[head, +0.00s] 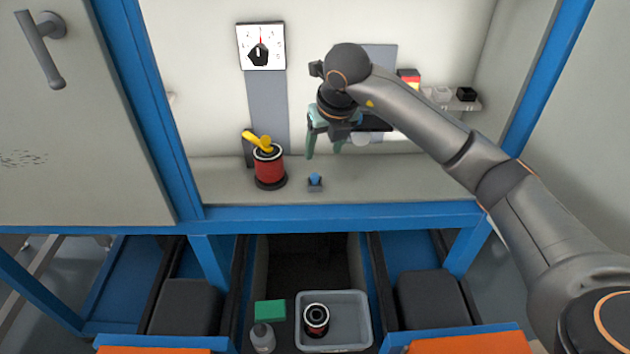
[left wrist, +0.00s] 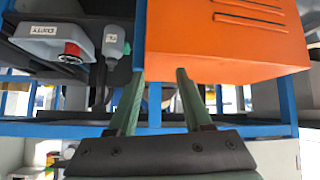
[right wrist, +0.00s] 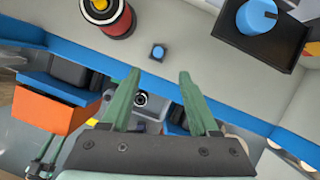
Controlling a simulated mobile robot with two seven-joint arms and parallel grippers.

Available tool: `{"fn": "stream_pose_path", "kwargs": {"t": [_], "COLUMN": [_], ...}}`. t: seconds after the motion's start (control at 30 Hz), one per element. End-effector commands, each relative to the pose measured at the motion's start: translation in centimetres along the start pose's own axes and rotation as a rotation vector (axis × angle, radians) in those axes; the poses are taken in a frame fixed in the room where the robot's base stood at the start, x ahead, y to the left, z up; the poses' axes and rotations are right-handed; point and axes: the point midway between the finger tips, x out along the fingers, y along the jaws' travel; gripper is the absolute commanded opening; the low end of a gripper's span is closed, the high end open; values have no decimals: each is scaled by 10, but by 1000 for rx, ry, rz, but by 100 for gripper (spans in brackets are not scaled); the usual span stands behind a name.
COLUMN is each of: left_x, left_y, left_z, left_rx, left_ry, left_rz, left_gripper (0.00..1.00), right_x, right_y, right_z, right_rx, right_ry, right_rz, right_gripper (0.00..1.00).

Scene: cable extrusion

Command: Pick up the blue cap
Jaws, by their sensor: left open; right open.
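A small blue piece (head: 315,178), which looks like the blue cap, sits on a small grey block on the grey ledge. It also shows in the right wrist view (right wrist: 158,52), just beyond the fingertips. My right gripper (head: 323,153) is open and empty, pointing down above and behind the piece; in the right wrist view its green fingers (right wrist: 159,74) are apart. A larger round blue part (right wrist: 256,17) sits on a black plate at the upper right there. My left gripper (left wrist: 159,74) is open and empty, beside an orange box (left wrist: 225,45), and outside the head view.
A red spool (head: 268,168) with a yellow handle stands left of the blue piece. A dial (head: 261,46) is on the wall behind. Below the ledge are a grey bin (head: 365,320) holding another spool, a green block (head: 270,310) and a bottle (head: 263,338).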

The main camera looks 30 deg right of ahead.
Motion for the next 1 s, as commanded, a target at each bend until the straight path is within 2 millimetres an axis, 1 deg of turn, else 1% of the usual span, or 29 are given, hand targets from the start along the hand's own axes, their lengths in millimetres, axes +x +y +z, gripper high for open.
{"fn": "stream_pose_path", "kwargs": {"t": [0.03,0.2,0.3,0.47,0.7,0.83,1.0], "left_x": [0,1,1,1,2,2,2], "left_y": [0,0,0,0,-1,-1,-1], "left_z": [0,-1,-1,-1,-1,-1,-1], "left_rx": [1,1,1,2,2,2,2], "left_ry": [2,4,4,4,4,4,4], "left_rz": [0,0,0,0,0,0,0], "left_gripper": [50,50,50,50,50,50,50], "right_x": [11,42,52,64,99,109,110], "right_y": [1,2,2,2,4,3,3], "right_z": [-2,-2,-1,-1,1,1,2], "right_rx": [-1,-2,-4,-3,-4,-4,-5], "right_ry": [5,5,4,4,5,2,1], "right_rz": [0,3,4,4,6,5,6], "right_gripper": [61,61,61,61,61,61,61]}}
